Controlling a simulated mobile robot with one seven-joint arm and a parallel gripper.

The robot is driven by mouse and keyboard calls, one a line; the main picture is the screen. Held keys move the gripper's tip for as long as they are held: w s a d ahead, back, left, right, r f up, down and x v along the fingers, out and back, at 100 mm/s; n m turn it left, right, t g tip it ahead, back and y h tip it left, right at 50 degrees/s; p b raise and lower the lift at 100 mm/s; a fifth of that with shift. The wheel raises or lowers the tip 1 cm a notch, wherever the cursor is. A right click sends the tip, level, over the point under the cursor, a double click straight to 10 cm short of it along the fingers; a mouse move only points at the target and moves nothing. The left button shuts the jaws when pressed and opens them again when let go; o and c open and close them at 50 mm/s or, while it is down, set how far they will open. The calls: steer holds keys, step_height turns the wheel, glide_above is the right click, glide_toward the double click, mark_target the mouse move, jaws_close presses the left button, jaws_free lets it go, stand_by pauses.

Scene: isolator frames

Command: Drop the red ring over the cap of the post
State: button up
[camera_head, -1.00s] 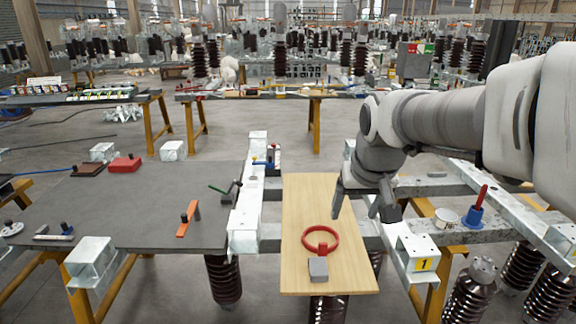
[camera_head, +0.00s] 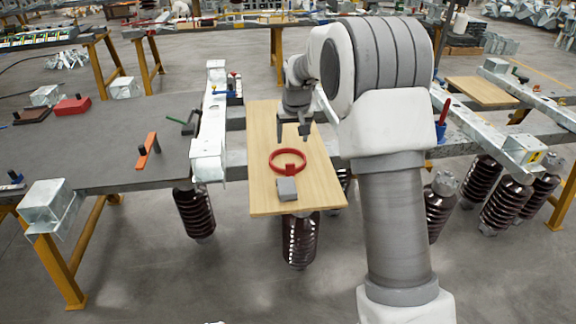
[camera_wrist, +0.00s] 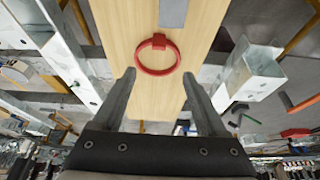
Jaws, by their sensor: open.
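The red ring (camera_head: 287,161) lies on the wooden board (camera_head: 322,182), its small red tab beside a grey block (camera_head: 286,190). My gripper (camera_head: 293,134) is open and empty above the board, behind the ring in the head view. In the wrist view the ring (camera_wrist: 158,55) appears just beyond and between the open fingertips (camera_wrist: 158,75), apart from them. A blue fixture with a red upright (camera_head: 442,122) stands on the frame at right, partly hidden by my arm. I cannot tell for certain which thing is the capped post.
A grey table (camera_head: 95,140) at left holds an orange bracket (camera_head: 147,150) and a red block (camera_head: 72,105). A galvanized beam (camera_head: 208,140) runs between table and board. Brown ribbed insulators (camera_head: 195,212) hang below. The board's front right is clear.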

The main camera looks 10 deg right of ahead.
steer(key=b, duration=0.2)
glide_above(290, 164)
steer(key=s, duration=0.2)
step_height(290, 164, down, 10)
steer(key=shift+s+a+f, duration=0.15)
steer(key=shift+f, duration=0.05)
steer(key=shift+b+x, duration=0.5)
steer(key=shift+x, duration=2.5)
steer(key=shift+r, duration=0.1)
jaws_close()
